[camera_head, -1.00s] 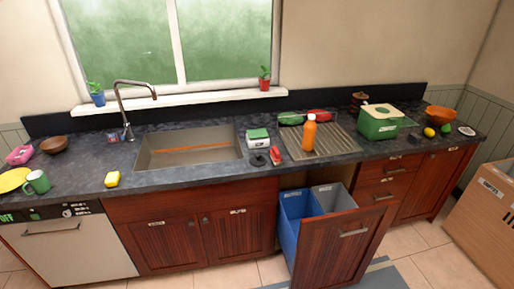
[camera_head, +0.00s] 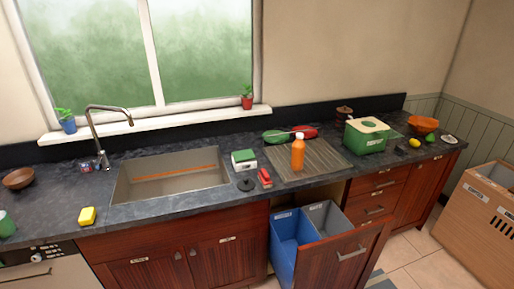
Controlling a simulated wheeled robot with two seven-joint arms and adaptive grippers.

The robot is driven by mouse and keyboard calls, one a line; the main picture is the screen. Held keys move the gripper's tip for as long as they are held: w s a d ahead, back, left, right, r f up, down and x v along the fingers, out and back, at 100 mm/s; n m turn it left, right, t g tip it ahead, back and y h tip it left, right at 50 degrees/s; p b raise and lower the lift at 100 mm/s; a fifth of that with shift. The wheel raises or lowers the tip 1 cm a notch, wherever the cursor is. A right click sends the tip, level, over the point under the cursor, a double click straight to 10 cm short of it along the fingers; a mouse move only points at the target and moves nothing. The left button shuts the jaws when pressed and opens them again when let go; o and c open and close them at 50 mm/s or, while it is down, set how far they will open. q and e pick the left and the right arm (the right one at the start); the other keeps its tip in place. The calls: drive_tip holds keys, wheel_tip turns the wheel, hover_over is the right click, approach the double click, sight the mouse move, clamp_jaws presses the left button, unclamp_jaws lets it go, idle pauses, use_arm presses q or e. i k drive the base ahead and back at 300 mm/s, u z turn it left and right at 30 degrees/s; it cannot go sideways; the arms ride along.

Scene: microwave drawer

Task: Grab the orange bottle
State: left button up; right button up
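The orange bottle (camera_head: 298,154) with a white cap stands upright on the ridged drainboard (camera_head: 330,158) to the right of the sink. Neither of my grippers shows in the head view, so nothing is seen touching the bottle.
The sink (camera_head: 170,176) lies left of the bottle. A red object (camera_head: 265,177), a green and white scale-like item (camera_head: 244,158) and a green box (camera_head: 366,135) stand nearby. Below, a drawer with blue (camera_head: 285,258) and grey bins is pulled out.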

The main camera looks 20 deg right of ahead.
sight(298, 147)
drive_tip(key=u, duration=0.15)
drive_tip(key=i, duration=0.75)
drive_tip(key=z, duration=0.6)
drive_tip(key=i, duration=0.75)
drive_tip(key=z, duration=0.7)
